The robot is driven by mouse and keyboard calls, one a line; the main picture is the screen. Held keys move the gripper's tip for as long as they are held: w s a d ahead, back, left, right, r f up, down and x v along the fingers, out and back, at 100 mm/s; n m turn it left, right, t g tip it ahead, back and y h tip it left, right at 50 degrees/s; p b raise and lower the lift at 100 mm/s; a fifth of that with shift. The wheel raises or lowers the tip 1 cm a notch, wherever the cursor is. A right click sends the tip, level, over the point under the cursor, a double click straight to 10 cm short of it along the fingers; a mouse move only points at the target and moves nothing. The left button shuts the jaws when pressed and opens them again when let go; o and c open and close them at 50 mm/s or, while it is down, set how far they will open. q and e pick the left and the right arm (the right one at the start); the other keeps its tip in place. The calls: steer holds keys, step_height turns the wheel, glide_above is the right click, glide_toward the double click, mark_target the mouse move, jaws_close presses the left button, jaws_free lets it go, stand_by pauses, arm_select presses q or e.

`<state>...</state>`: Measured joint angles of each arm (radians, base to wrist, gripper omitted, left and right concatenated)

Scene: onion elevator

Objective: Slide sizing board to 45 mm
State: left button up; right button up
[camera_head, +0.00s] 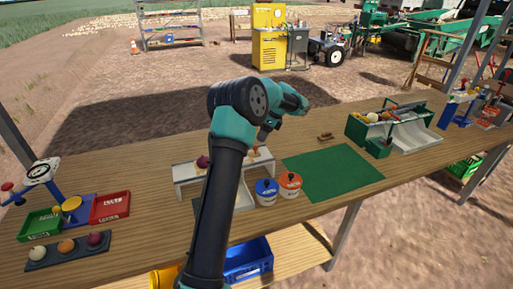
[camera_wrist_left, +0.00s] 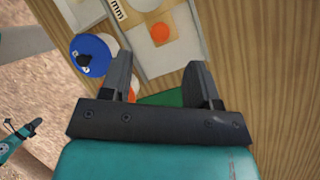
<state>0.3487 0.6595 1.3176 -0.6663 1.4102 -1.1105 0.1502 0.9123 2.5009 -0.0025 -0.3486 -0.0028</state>
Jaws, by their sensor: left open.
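A white sizing board, partly hidden behind my left arm in the head view, shows in the wrist view as a pale panel (camera_wrist_left: 158,42) with an orange disc on it. A white strip beside it carries "mm" lettering (camera_wrist_left: 117,8); any number on it is cut off by the frame. My left gripper (camera_wrist_left: 160,68) is open and empty, with its fingers apart over the near end of the panel. I cannot tell whether they touch it. In the head view the left gripper (camera_head: 268,131) hangs above the bench by the white stand (camera_head: 188,173). My right gripper is out of view.
A blue-lidded pot (camera_head: 266,190) and an orange-lidded pot (camera_head: 290,184) stand close beside the board. A green mat (camera_head: 335,172) lies to the right, bare.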

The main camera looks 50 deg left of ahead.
mark_target(256, 146)
arm_select(q)
steer(key=x, duration=0.7)
steer(key=shift+c, duration=0.5)
jaws_close()
steer(key=shift+w, duration=0.15)
steer(key=w+d, duration=0.3)
steer(key=w, duration=0.4)
stand_by(1.1)
steer(key=shift+w, duration=0.15)
steer(key=shift+o, duration=0.6)
jaws_free()
steer(key=shift+d, duration=0.1)
